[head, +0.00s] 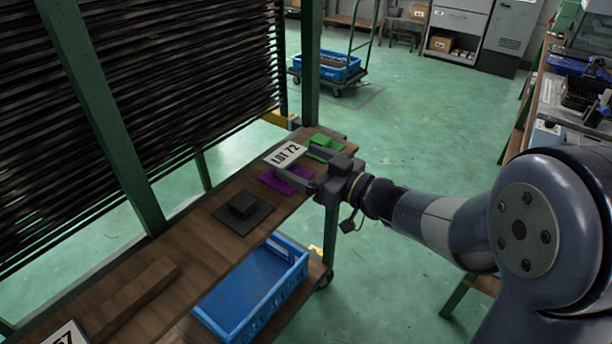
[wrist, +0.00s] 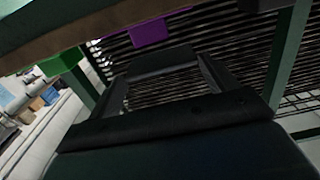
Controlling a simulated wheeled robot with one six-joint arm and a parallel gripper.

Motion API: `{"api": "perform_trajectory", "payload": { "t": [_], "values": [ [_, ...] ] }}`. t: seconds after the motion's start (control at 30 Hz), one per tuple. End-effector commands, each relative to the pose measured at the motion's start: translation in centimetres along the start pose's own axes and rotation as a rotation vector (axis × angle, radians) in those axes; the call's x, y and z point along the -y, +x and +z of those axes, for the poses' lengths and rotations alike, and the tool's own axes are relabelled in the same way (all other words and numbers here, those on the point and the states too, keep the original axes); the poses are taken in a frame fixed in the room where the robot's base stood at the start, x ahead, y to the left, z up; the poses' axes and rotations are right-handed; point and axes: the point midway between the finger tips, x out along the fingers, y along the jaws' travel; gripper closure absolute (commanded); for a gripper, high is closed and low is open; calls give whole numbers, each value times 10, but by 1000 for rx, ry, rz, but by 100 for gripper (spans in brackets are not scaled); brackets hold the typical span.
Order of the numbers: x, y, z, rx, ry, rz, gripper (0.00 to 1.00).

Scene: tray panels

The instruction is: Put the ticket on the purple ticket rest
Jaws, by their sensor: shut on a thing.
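The ticket (head: 285,154) is a white plate lettered "LDI 72". In the head view it stands tilted at the fingertips of my gripper (head: 293,164), which is shut on it. The purple ticket rest (head: 284,181) lies on the wooden shelf just below the ticket in the picture, partly hidden by my gripper. I cannot tell whether ticket and rest touch. In the wrist view, a dark plate, seemingly the ticket's back (wrist: 162,62), spans my fingers (wrist: 163,72). The purple rest (wrist: 150,32) shows above it at the shelf edge.
A green rest (head: 324,146) sits just beyond the purple one, and a dark grey rest (head: 242,210) nearer. A wooden bar (head: 135,300) and another white plate (head: 66,335) lie at the near end. A blue crate (head: 255,290) stands lower. A green post (head: 105,120) rises beside the shelf.

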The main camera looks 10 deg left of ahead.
Motion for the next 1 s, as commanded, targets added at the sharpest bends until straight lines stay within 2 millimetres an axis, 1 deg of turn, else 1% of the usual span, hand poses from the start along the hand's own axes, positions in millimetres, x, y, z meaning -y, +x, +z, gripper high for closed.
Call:
{"api": "perform_trajectory", "payload": {
  "t": [0.03, 0.13, 0.37, 0.5, 0.53, 0.7, 0.77, 1.0],
  "values": [
    [0, 0, 13, 3, 5, 0, 41],
    [0, 0, 25, 3, 3, 0, 41],
    [0, 0, 24, 1, 0, 0, 41],
    [0, 0, 28, 1, 1, 0, 41],
    [0, 0, 28, 1, 1, 0, 18],
    [0, 0, 27, 1, 1, 0, 5],
    [0, 0, 27, 1, 1, 0, 0],
    [0, 0, 26, 1, 1, 0, 0]
  ]
}}
